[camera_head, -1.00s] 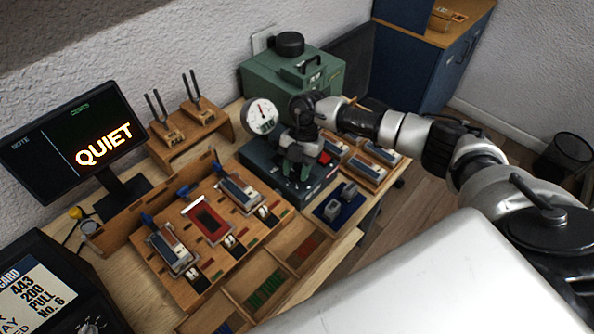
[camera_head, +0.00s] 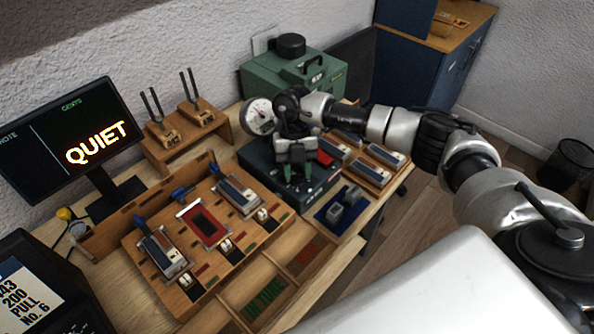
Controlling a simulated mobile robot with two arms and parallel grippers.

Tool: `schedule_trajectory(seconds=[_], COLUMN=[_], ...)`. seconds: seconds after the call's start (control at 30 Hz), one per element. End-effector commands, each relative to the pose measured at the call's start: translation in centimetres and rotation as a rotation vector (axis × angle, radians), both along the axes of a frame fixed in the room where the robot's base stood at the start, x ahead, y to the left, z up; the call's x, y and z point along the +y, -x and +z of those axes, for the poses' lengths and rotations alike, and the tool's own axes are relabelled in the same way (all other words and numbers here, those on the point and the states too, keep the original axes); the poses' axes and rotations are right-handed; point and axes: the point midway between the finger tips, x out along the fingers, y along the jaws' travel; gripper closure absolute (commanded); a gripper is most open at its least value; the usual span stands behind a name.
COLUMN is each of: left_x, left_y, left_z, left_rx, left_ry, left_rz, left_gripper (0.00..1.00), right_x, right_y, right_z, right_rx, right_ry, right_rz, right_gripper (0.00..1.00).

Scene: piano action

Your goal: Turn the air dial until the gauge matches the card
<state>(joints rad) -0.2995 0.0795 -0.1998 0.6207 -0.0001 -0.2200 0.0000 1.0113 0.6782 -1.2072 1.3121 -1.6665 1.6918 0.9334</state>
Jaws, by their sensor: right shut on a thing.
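My right gripper (camera_head: 296,178) points down onto the top of the dark air unit (camera_head: 258,156). Its green-tipped fingers are shut on the air dial, which they and the wrist hide. The round white gauge (camera_head: 258,114) stands behind the unit, its right side covered by my wrist. Its needle is too small to read surely. The card (camera_head: 24,291) at the lower left is cut by the frame edge; "200", "PULL" and "No. 6" show on it. My left gripper is not in view.
A monitor (camera_head: 70,145) reads "QUIET". A wooden rack (camera_head: 205,225) with several key parts fills the bench middle. Tuning forks (camera_head: 190,95) stand behind. A green machine (camera_head: 300,75) is behind the gauge. A blue tray (camera_head: 342,208) lies right of the rack.

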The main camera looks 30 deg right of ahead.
Motion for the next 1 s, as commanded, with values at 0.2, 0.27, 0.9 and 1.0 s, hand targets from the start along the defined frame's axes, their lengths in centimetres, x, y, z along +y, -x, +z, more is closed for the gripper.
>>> schedule_trajectory(seconds=[0.2, 0.27, 0.9, 1.0], left_x=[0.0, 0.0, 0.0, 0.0], left_y=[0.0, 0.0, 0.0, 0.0], left_z=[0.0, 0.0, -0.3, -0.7], left_rx=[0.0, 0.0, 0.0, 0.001], left_ry=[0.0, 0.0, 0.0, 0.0], left_rz=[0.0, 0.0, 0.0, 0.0], left_gripper=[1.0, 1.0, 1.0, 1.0], right_x=[0.0, 0.0, -0.1, -0.3], right_y=[-0.1, -0.1, -0.3, -0.9], right_z=[0.2, 0.2, 0.5, 1.8], right_rx=[-0.006, -0.005, -0.003, -0.006], right_ry=[-0.001, 0.0, 0.0, -0.001], right_rz=[0.003, 0.002, 0.002, 0.001], right_gripper=[0.88, 0.88, 0.38, 0.38])
